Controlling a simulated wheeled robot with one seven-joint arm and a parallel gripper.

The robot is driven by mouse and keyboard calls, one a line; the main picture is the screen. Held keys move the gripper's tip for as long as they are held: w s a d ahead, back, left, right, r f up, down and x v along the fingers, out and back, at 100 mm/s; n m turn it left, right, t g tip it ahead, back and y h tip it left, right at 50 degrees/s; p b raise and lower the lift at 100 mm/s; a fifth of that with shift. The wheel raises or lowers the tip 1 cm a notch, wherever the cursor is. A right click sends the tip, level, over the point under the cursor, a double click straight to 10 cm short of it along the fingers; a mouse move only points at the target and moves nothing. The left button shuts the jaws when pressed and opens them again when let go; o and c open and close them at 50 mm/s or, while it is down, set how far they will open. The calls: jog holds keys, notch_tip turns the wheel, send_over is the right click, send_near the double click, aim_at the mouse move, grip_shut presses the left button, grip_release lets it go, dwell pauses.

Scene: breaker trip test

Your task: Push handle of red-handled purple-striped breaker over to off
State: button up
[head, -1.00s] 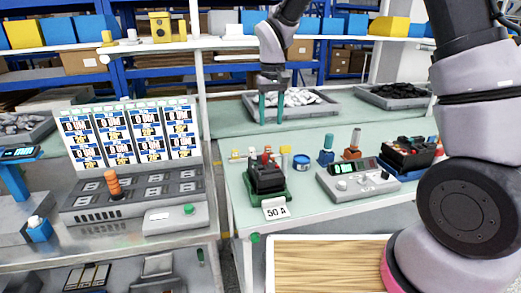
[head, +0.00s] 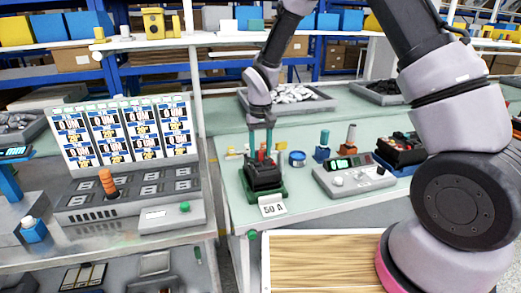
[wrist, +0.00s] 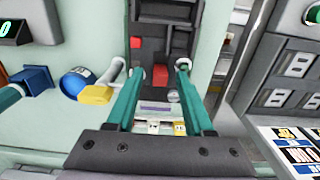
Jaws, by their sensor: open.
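The black breaker (head: 263,177) stands in a green holder on the light green bench, with a "50 A" card (head: 272,207) in front. In the wrist view its dark body carries a red handle (wrist: 160,77) and a purple stripe (wrist: 155,107). My gripper (head: 260,153) is over the breaker, pointing down. In the wrist view its two teal fingers (wrist: 159,66) are apart, one on each side of the red handle. Nothing is held between them. I cannot tell whether a finger touches the breaker; the fingers partly hide it in the head view.
A blue roll (head: 297,159) and small blue and orange tools stand right of the breaker. A grey meter box (head: 352,178) and another black device (head: 402,153) are farther right. A grey console (head: 130,195) with display panels stands left, and a grey tray (head: 290,98) behind.

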grip_shut()
jog(key=shift+s+d+f+t+y, duration=0.1)
jog(key=shift+s+d+t+y, duration=0.1)
jog(key=shift+s+t, duration=0.35)
jog(key=shift+s+d+t+y, duration=0.1)
jog(key=shift+s+t+y, duration=0.15)
jog(key=shift+t, duration=0.6)
grip_release()
jog(key=v, duration=1)
jog(key=shift+s+r, duration=0.2)
jog(key=shift+r, duration=0.2)
